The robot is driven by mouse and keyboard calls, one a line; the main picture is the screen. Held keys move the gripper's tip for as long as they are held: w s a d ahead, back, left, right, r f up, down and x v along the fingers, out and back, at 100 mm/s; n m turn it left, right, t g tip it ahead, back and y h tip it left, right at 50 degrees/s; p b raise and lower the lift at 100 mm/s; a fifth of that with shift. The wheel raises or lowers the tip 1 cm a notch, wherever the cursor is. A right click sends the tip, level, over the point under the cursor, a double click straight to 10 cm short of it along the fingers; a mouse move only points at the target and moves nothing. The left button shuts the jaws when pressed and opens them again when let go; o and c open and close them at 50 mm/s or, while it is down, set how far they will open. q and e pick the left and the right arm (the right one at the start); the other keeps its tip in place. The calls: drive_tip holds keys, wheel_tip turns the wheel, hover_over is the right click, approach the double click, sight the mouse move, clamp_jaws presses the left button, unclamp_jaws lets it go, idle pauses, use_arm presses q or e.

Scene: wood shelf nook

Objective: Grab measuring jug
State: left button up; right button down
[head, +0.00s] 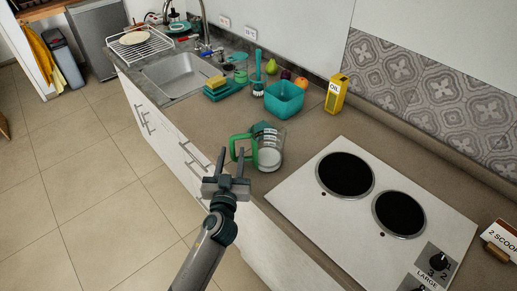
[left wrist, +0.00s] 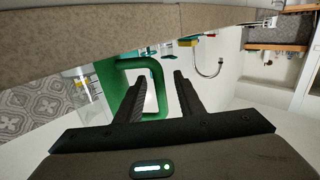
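The measuring jug (head: 269,148) is clear with dark markings and a green handle (head: 234,147). It stands upright on the counter near its front edge, left of the hob. My left gripper (head: 231,153) is open and empty, with its fingers pointing at the handle. In the left wrist view the green handle (left wrist: 157,72) shows partly between and behind the two fingers (left wrist: 159,78), and the clear jug body (left wrist: 85,88) is to the left. I cannot tell whether the fingers touch the handle. My right gripper is not in view.
The hob (head: 372,205) lies right of the jug. Behind are a teal basin (head: 284,98), a yellow oil container (head: 336,93) and fruit. A sink (head: 178,75) and dish rack (head: 139,44) are further left. The counter between jug and basin is clear.

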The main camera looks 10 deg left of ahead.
use_arm(q)
drive_tip(key=shift+w+r+p, duration=0.2)
drive_tip(key=shift+w+p, duration=0.25)
drive_tip(key=shift+w, duration=0.25)
drive_tip(key=w, duration=0.1)
drive_tip(key=w+p, duration=0.1)
drive_tip(key=w, duration=0.1)
drive_tip(key=shift+a, duration=0.2)
drive_tip(key=shift+w+f, duration=0.15)
drive_tip(key=shift+w, duration=0.25)
clamp_jaws()
